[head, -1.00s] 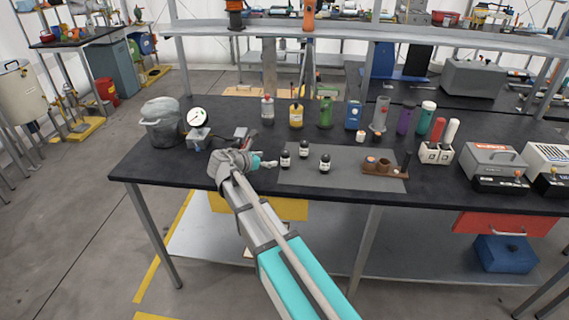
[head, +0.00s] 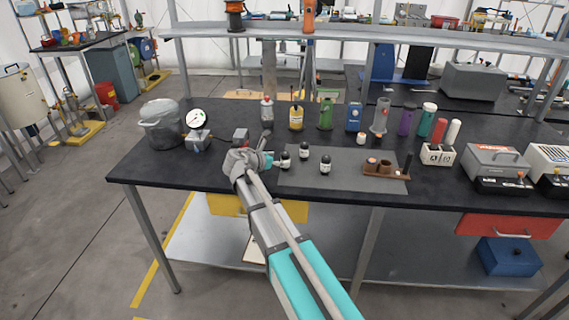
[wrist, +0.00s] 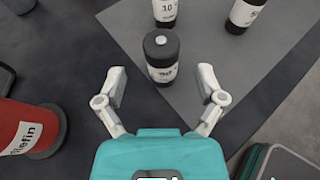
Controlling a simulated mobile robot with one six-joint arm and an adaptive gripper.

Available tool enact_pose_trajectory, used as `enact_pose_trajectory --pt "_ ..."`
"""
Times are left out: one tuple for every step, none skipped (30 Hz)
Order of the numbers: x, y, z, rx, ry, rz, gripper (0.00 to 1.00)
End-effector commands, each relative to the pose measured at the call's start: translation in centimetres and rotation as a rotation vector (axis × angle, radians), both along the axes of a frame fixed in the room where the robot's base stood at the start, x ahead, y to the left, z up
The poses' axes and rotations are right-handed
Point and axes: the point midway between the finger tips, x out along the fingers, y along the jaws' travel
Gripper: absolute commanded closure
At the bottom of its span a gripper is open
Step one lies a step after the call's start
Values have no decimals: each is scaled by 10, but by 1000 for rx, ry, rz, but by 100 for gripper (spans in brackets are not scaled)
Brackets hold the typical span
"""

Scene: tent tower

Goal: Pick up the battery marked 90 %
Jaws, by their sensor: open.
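Three small black batteries with white labels stand upright on the grey mat (head: 345,171). In the head view they are a left one (head: 285,161), a back one (head: 304,151) and a right one (head: 326,166). In the wrist view, the nearest battery (wrist: 161,58) stands just beyond and between the fingertips, apparently untouched; its label is too blurred to read. Another battery (wrist: 165,10) shows a "10", and a third (wrist: 246,12) has an unreadable label. I cannot tell which is marked 90 %. My gripper (wrist: 161,92) is open and empty, left of the batteries in the head view (head: 268,159).
A red cylinder (wrist: 26,132) stands close to my gripper's left in the wrist view. A brown holder (head: 383,170) sits on the mat's right. Several bottles line the back of the black bench (head: 200,176). A gauge (head: 196,119) and a grey bin (head: 163,128) stand at the left.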

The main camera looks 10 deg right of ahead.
Motion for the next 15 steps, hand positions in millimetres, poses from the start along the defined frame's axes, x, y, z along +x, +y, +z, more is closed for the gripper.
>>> enact_pose_trajectory --pt "3 -5 -5 0 0 -2 12" --pt "5 -8 -7 0 0 -2 12" --pt "7 -12 -9 0 0 -2 12" --pt "9 -15 -10 0 0 -2 12" --pt "11 -17 -11 0 0 -2 12" --pt "13 -21 -13 0 0 -1 12" --pt "15 -23 -14 0 0 -1 12" --pt "16 -25 -15 0 0 -1 12" --pt "17 -27 -15 0 0 -1 12" --pt "18 -28 -16 1 1 -1 12" --pt "19 -29 -16 0 0 -1 12" --pt "19 -29 -16 1 1 -1 12" --pt "19 -30 -16 0 0 -1 12" --pt "19 -30 -16 0 0 0 12" --pt "19 -30 -15 -1 1 0 12"
